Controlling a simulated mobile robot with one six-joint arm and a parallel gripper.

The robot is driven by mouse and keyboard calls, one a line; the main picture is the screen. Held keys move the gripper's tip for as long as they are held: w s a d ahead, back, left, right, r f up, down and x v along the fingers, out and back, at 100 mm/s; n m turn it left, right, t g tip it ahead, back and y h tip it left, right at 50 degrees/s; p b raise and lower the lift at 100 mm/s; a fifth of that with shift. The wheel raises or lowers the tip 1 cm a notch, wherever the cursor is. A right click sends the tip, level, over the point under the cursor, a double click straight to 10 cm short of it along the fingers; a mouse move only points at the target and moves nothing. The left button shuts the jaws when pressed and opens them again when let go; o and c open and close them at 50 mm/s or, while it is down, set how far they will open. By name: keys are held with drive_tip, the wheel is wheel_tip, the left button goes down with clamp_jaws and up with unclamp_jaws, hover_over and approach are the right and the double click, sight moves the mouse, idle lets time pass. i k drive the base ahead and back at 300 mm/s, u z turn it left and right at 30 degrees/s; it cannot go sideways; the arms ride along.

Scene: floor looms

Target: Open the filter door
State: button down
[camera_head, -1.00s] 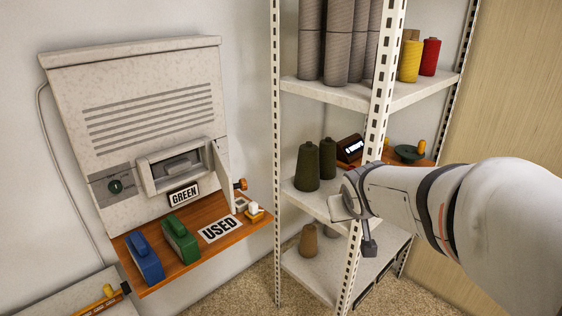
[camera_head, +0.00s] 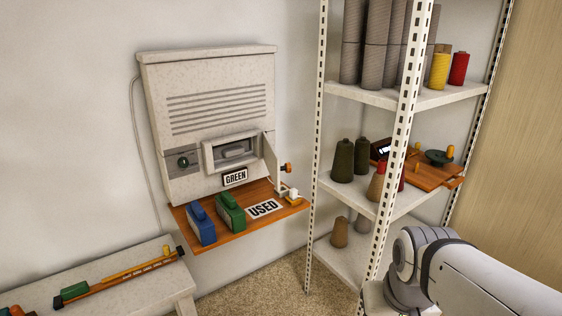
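The filter door (camera_head: 270,153) is a small pale panel at the right side of a framed recess (camera_head: 232,152) in the wall unit (camera_head: 210,75). It stands swung outward, and an orange knob (camera_head: 286,168) shows at its right. The recess is uncovered, with a grey block (camera_head: 233,151) inside. A GREEN label (camera_head: 235,177) is below it. My arm shows at the lower right, in front of the shelf rack and well away from the door. Its end runs down to the bottom edge, and my gripper's fingers are not visible.
A wooden ledge (camera_head: 200,246) under the unit holds a blue block (camera_head: 201,226), a green block (camera_head: 230,211) and a USED label (camera_head: 264,209). A shelf rack (camera_head: 407,120) with yarn cones stands at right. A low pale bench (camera_head: 105,262) is at lower left. Carpet (camera_head: 262,280) between them is clear.

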sight(272, 160)
drive_tip(key=u, duration=0.3)
drive_tip(key=i, duration=1.1)
drive_tip(key=u, duration=0.45)
